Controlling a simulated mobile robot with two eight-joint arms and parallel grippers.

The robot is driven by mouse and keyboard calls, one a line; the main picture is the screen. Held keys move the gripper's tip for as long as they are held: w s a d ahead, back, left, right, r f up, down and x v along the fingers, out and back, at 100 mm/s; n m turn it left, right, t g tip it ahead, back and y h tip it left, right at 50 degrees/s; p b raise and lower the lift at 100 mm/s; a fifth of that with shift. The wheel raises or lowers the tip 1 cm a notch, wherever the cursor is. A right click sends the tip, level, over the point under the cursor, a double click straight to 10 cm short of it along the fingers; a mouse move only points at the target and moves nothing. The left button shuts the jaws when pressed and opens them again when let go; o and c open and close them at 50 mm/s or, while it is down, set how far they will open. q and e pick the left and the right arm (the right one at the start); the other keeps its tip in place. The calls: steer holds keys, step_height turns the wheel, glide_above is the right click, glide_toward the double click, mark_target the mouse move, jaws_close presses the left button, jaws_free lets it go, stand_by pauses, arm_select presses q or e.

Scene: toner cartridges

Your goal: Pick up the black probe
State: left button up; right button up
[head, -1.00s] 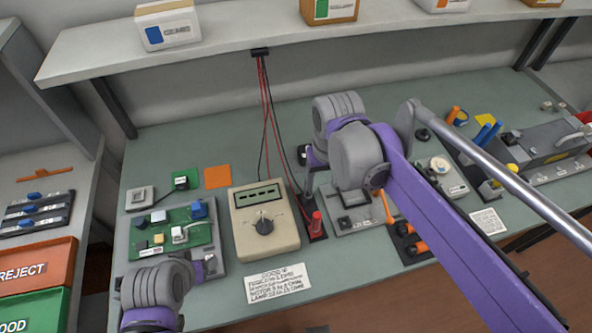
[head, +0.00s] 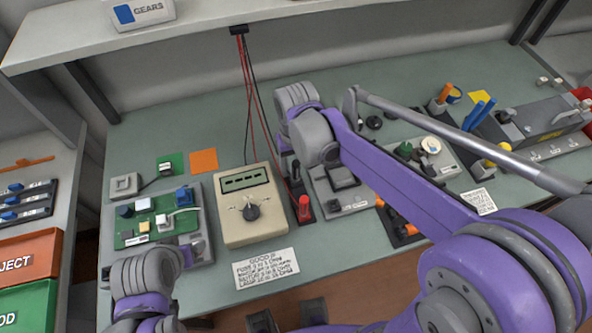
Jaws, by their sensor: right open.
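My right gripper (head: 286,163) points down behind the red probe (head: 304,208), mostly hidden by my own right arm. Its jaws are open, but the fingertips are hard to make out. The red probe stands upright in a dark holder (head: 306,218) to the right of the beige meter (head: 250,207). The black probe is not clearly visible; the back part of the holder is dark and close to the gripper. I cannot tell whether the gripper touches it.
A green circuit board (head: 143,228) lies left of the meter. A white text card (head: 266,268) lies in front. Red and black leads (head: 252,90) hang from the shelf (head: 190,32) behind the meter. A grey fixture (head: 352,200) stands right of the holder.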

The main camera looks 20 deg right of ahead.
steer(key=shift+f, duration=1.35)
jaws_close()
